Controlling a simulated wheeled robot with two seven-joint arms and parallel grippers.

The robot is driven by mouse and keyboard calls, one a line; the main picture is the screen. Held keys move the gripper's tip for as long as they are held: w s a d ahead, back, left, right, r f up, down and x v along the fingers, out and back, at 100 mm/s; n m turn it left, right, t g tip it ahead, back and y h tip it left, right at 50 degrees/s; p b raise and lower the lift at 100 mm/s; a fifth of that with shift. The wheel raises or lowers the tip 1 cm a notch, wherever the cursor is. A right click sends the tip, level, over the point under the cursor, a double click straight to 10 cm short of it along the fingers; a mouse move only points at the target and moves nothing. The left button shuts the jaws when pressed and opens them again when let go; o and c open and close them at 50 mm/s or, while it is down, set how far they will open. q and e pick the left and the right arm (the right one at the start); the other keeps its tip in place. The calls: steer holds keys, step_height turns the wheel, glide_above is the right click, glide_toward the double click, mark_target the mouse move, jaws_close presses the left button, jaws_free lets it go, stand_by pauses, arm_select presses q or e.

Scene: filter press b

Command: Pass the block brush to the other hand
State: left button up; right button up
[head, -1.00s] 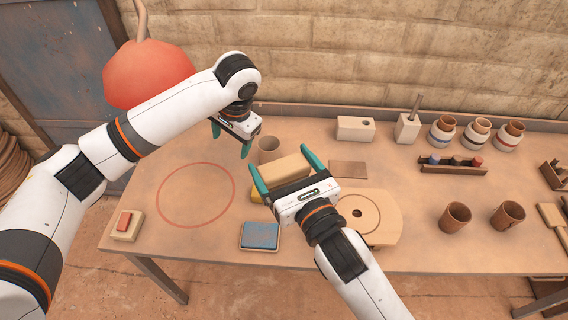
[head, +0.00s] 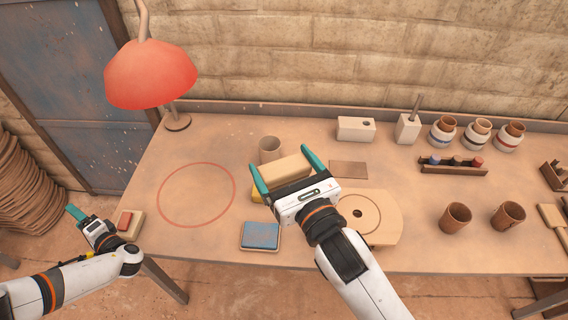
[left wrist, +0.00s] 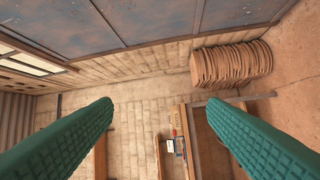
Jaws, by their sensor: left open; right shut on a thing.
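The block brush (head: 284,170) shows as a long tan wooden block above the middle of the table. My right gripper (head: 287,170) is shut on it, with a teal finger at each end. Its underside is hidden. My left gripper (head: 92,222) is open and empty, low at the left near the table's front left edge, well apart from the brush. In the left wrist view its two teal fingers (left wrist: 158,115) stand wide apart with nothing between them.
A yellow thing (head: 258,192) shows partly under the brush. A cup (head: 270,149) stands behind it. A blue pad (head: 261,234) and a round board (head: 379,216) lie nearby. A red lamp (head: 150,75) stands at back left. The red-ringed area (head: 196,164) is clear.

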arm_select(q)
steer(key=s+d+f+g+h, duration=0.25)
steer(key=s+f, duration=0.25)
steer(key=f, duration=0.3)
steer(key=s+d+f+m+g+h, duration=0.1)
steer(key=s+d+f+h, duration=0.2)
steer(key=f, duration=0.6)
steer(key=s+d+f+g+h, duration=0.2)
steer(key=s+f, duration=0.4)
steer(key=f, duration=0.2)
steer(key=s+d+f+n+h, duration=0.2)
steer(key=s+d+f+h, duration=0.1)
steer(key=s+d, duration=0.4)
steer(key=s+d+f+n+g+h, duration=0.1)
steer(key=s+d+f+n+h, duration=0.1)
steer(key=s+d+f, duration=0.4)
steer(key=s+d+f+n+g+h, duration=0.1)
steer(key=s+d+f+h, duration=0.3)
steer(key=s+d, duration=0.4)
steer(key=d+f+n, duration=0.1)
steer(key=d, duration=0.3)
steer(key=shift+d, duration=0.3)
steer(key=shift+g+h, duration=0.25)
